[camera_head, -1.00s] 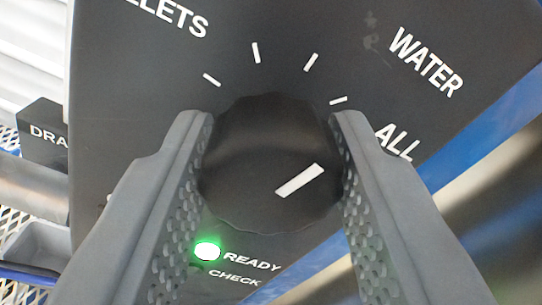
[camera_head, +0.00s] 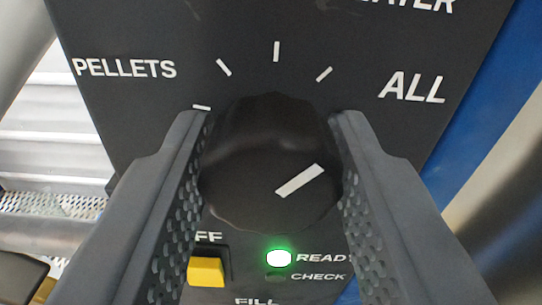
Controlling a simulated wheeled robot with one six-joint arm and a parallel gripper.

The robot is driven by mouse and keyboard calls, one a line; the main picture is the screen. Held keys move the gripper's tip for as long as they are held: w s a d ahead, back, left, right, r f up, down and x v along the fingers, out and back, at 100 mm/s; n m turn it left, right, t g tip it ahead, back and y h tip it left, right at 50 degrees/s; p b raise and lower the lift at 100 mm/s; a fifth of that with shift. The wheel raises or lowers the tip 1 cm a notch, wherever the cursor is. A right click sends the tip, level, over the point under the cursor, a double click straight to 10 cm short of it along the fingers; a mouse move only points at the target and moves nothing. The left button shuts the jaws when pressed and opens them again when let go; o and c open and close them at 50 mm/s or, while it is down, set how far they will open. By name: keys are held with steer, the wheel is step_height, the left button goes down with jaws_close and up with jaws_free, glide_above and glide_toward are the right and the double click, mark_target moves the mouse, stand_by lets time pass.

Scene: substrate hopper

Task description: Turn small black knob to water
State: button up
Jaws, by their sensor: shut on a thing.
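The black knob (camera_head: 270,130) sits on the dark panel in the middle of the camera view. My gripper (camera_head: 272,122) is shut on it, one finger on each side. A white mark (camera_head: 299,181) on the knob's face slants up to the right, roughly toward the word ALL (camera_head: 412,88). The word WATER (camera_head: 405,5) is at the top, partly cut off by the frame. PELLETS (camera_head: 125,68) is at upper left. Several white ticks (camera_head: 276,51) arc above the knob; my fingers may hide others.
Below the knob are a lit green READY lamp (camera_head: 279,258), a dark CHECK lamp (camera_head: 276,277) and a yellow switch (camera_head: 206,271), close to my fingers. A blue post (camera_head: 470,130) stands to the right. Grey metal and mesh (camera_head: 40,202) show at left.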

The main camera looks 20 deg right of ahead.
steer(key=o, duration=1)
steer(key=v, duration=1.7)
steer(key=shift+s+a, duration=0.1)
steer(key=shift+s, duration=0.15)
